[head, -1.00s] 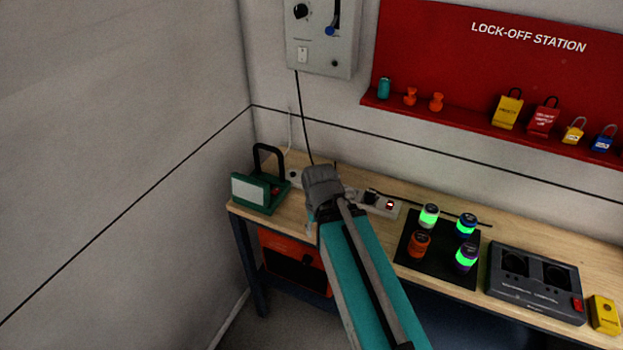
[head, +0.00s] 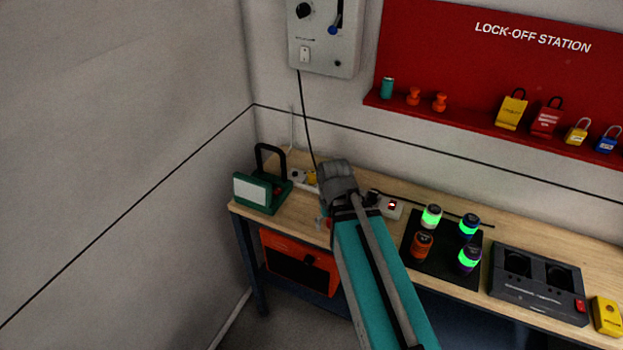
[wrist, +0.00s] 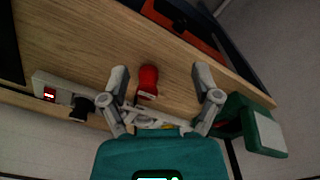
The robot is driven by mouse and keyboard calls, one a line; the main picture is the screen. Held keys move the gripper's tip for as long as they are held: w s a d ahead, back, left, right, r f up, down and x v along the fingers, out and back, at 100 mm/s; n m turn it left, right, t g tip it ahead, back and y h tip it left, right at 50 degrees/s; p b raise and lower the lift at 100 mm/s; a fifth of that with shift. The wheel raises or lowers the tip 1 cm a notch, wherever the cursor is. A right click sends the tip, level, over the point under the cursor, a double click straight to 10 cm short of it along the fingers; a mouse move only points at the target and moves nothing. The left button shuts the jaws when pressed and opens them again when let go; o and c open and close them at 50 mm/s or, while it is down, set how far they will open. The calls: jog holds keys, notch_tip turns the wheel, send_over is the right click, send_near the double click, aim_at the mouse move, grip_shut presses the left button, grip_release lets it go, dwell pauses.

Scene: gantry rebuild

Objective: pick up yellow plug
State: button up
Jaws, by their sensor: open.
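The yellow plug (head: 311,177) shows as a small yellow patch at the left part of the white power strip (head: 392,209), just left of my arm's end in the head view. My gripper (wrist: 161,73) is open and empty above the bench. Its fingers are apart on either side of a red object (wrist: 148,80) on the wood. In the head view the fingers are mostly hidden.
A green box with a black handle (head: 262,192) stands left of the strip. A dark plug (wrist: 80,108) sits in the strip. Right are a black mat (head: 420,270) with several canisters and a dark charger (head: 535,285). The red lock-off board (head: 450,60) hangs behind.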

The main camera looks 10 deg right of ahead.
aim_at(312, 172)
jog(key=w+r+m+p, duration=0.3)
jog(key=w+m, duration=0.2)
jog(key=w, duration=0.9)
jog(key=w+r+m+p, duration=0.3)
jog(key=w+r+m, duration=0.1)
jog(key=w, duration=1)
jog(key=shift+w+d+m+p, duration=0.15)
jog(key=shift+d+m+p, duration=0.15)
jog(key=shift+m+p, duration=0.1)
jog(key=shift+f, duration=0.25)
notch_tip(312, 172, down, 8)
jog(key=b, duration=0.8)
jog(key=shift+f+b, duration=0.15)
jog(key=shift+b, duration=0.25)
jog(key=shift+a+f+b, duration=0.15)
jog(key=shift+f+b, duration=2.45)
jog(key=shift+c, duration=0.2)
grip_shut()
